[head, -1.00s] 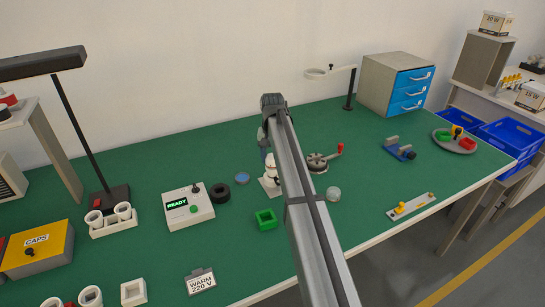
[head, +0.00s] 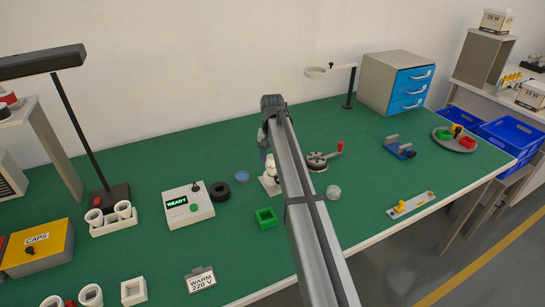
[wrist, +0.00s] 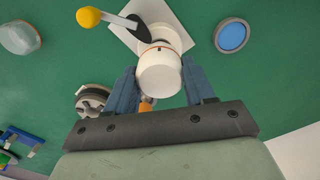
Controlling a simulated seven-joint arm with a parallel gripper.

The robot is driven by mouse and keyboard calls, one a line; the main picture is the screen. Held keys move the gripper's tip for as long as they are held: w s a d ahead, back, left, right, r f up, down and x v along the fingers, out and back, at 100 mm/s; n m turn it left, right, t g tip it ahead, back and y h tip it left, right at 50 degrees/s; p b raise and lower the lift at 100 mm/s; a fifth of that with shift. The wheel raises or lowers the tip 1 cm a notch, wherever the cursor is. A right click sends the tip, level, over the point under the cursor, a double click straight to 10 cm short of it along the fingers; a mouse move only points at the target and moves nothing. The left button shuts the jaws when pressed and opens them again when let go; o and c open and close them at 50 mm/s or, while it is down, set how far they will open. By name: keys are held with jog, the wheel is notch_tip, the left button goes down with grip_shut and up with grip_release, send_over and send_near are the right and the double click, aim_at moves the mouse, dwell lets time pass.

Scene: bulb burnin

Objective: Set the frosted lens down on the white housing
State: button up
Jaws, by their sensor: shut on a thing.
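My gripper (wrist: 162,90) is shut on the frosted lens (wrist: 158,75), a smooth white rounded piece with an orange band at its far rim. The white housing (wrist: 172,34) is directly beyond it, on a pale base plate with a yellow-tipped lever (wrist: 90,16). The lens is in line with the housing. I cannot tell whether the lens touches it or a small gap remains. In the head view, my arm hides much of this, and the base plate (head: 267,187) shows just left of the arm.
A clear dome (head: 333,192) with an orange rim in the wrist view (wrist: 20,38) lies right of my arm. A crank wheel (head: 317,162), a green square holder (head: 265,218), a blue disc (head: 242,176) and a black ring (head: 219,191) are nearby. Open green mat lies between them.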

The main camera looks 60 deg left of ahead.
jog(key=shift+f, duration=0.15)
jog(key=o, duration=1.1)
notch_tip(320, 180, up, 14)
jog(key=shift+f, duration=0.1)
dwell(0.7)
